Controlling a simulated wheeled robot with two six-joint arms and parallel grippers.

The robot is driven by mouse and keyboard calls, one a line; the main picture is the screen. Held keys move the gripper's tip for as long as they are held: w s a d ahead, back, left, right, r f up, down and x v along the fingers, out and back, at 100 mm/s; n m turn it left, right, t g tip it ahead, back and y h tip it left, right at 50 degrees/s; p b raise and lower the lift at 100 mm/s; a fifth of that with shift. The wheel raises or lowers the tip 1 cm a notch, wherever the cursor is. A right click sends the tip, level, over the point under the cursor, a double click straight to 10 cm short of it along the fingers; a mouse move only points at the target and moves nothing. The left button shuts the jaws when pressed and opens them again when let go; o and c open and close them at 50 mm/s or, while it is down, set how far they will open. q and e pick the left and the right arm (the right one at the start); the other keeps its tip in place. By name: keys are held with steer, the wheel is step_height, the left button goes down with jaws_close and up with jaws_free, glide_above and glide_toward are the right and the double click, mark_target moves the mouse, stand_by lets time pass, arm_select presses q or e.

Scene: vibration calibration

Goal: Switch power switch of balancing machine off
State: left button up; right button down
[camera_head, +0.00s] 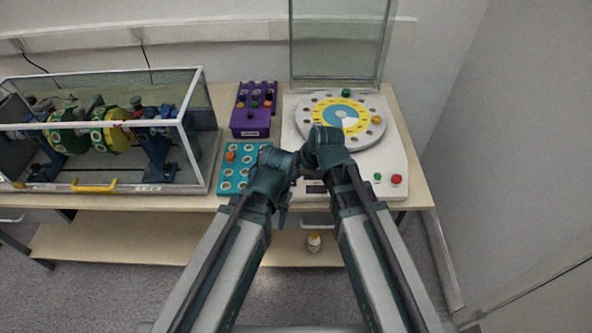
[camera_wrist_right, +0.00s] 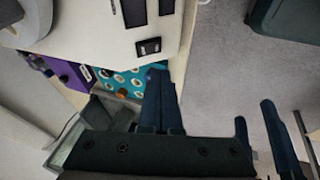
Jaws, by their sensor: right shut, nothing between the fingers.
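The balancing machine (camera_head: 385,160) is a white unit with a round yellow-and-blue disc (camera_head: 341,115) on top, at the right of the bench. Its small black power switch (camera_wrist_right: 148,46) shows on the white panel in the right wrist view, but its on or off position is too small to tell. My right gripper (camera_wrist_right: 158,72) is shut and empty, its fingertips a little apart in the picture from the switch. In the head view my right gripper (camera_head: 298,180) is partly hidden by its wrist at the machine's front left. My left gripper (camera_head: 283,212) is mostly hidden by its arm, by the teal tray.
The teal tray (camera_head: 226,188) with round holes and an orange knob lies left of the machine. A purple box (camera_head: 250,124) stands behind it. A glass-cased rotor rig (camera_head: 190,150) fills the left. Green and red buttons (camera_head: 397,180) sit at the machine's front right.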

step_height(320, 180, up, 8)
steer(key=d+p, duration=0.2)
steer(key=p, duration=0.4)
steer(key=shift+s+d+p, duration=0.2)
steer(key=shift+s+p, duration=0.05)
steer(key=shift+p, duration=0.15)
steer(key=s+d+f+m+g+h+b, duration=0.1)
steer(key=s+f+m+g+h, duration=0.1)
steer(key=s+m, duration=0.4)
steer(key=s+d+f+m+g+h, duration=0.1)
steer(key=s+d+m+h, duration=0.1)
steer(key=s+m, duration=0.5)
steer(key=shift+f+m+g+h+b, duration=0.3)
steer(key=shift+f+g+h+b, duration=0.1)
steer(key=shift+h, duration=0.1)
